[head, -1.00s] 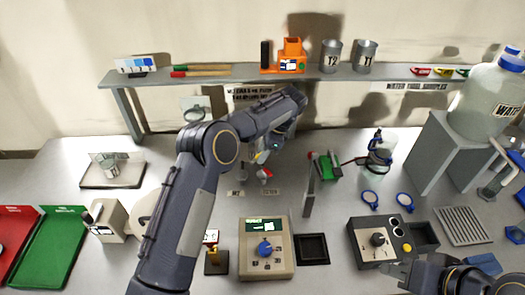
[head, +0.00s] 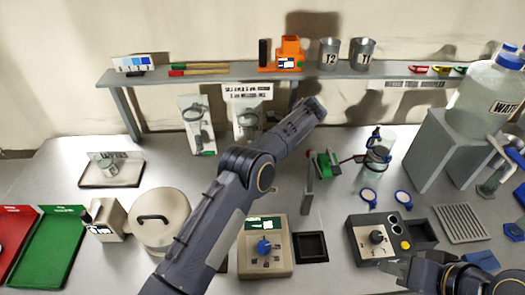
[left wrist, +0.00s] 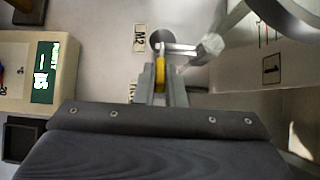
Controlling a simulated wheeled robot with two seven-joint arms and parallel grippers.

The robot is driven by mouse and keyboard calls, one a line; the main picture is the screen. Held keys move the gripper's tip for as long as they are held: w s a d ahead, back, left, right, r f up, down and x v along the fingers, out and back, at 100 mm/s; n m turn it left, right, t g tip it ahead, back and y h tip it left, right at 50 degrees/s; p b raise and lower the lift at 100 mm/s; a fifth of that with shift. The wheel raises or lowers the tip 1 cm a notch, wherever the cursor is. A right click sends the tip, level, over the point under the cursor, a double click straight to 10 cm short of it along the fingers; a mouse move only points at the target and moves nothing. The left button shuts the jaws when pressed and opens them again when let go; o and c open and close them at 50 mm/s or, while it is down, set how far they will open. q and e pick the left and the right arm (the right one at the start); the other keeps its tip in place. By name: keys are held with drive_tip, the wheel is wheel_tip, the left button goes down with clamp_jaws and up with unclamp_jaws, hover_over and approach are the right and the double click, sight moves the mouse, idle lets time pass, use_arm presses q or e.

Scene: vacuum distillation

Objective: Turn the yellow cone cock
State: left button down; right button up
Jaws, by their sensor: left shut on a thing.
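The yellow cone cock (left wrist: 160,72) is between the two fingertips of my left gripper (left wrist: 160,88) in the left wrist view. The fingers are closed against its two sides. A pale glass piece and a metal rod lie just beyond it. In the head view, my left arm crosses the middle of the bench, and its forearm hides the cock and the left fingertips. My right gripper (head: 396,274) is at the lower right in the head view, over the front of the bench. Its fingers look apart, with nothing between them.
A lidded pot (head: 160,222) stands left of my left arm. The control box (head: 265,250), a green clamp (head: 323,166) and a glass flask (head: 377,158) are to its right. A raised shelf (head: 225,78) runs along the back. A grey stand (head: 452,160) carries a large bottle.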

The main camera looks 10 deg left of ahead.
use_arm(q)
drive_tip(key=shift+d+f+y, duration=0.1)
drive_tip(key=shift+f+y, duration=0.05)
drive_tip(key=shift+y, duration=0.25)
drive_tip(key=c, duration=1.5)
unclamp_jaws()
